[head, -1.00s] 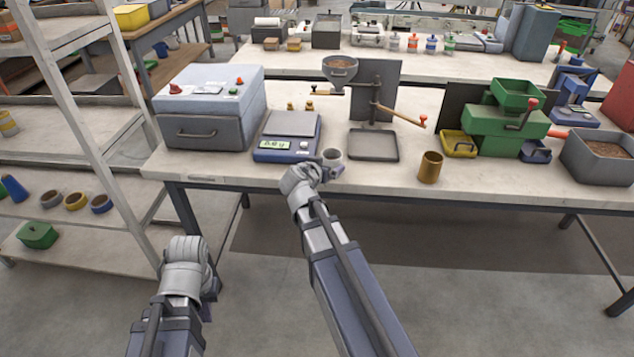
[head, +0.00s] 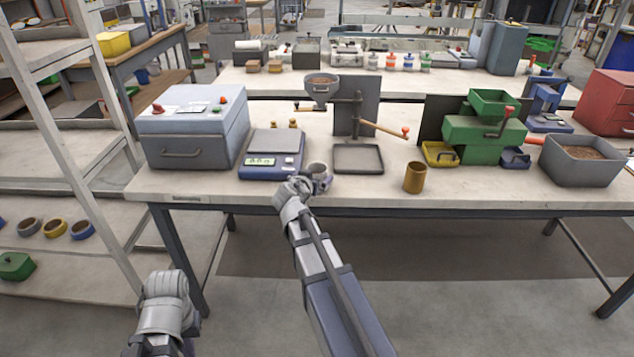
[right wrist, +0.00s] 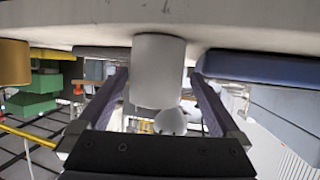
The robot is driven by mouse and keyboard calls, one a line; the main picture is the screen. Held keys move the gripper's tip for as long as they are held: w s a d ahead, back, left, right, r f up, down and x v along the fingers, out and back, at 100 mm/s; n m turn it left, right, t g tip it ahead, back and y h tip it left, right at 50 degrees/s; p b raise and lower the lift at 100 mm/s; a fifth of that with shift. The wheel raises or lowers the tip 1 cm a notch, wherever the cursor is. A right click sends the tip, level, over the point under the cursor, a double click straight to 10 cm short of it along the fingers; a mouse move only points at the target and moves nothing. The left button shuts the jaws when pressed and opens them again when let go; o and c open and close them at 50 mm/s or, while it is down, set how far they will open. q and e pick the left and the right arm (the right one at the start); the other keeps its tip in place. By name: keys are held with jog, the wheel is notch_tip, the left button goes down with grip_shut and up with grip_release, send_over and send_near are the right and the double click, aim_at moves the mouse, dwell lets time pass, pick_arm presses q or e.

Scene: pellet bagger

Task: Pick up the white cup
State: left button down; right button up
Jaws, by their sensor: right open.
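The white cup (head: 317,168) stands upright near the front edge of the bench (head: 480,196), just right of the scale. My right gripper (head: 312,184) is at the cup from the front side. In the right wrist view, where the bench top is at the top of the picture, the cup (right wrist: 158,62) sits between the two fingers of my open right gripper (right wrist: 160,78). A small gap shows on each side of the cup. My left gripper (head: 166,288) hangs low at the lower left, away from the bench; its fingers are hidden.
The blue scale (head: 270,168) is close on the cup's left. A grey tray (head: 358,159) lies behind and right, below a hopper stand (head: 356,110). A brass-coloured cup (head: 414,178) stands farther right. Bare bench top lies between the two cups.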

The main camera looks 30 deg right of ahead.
jog(key=b+x, duration=0.2)
jog(key=x, duration=0.3)
jog(key=shift+s+d+f, duration=0.15)
jog(key=shift+s, duration=0.05)
jog(key=c, duration=1.3)
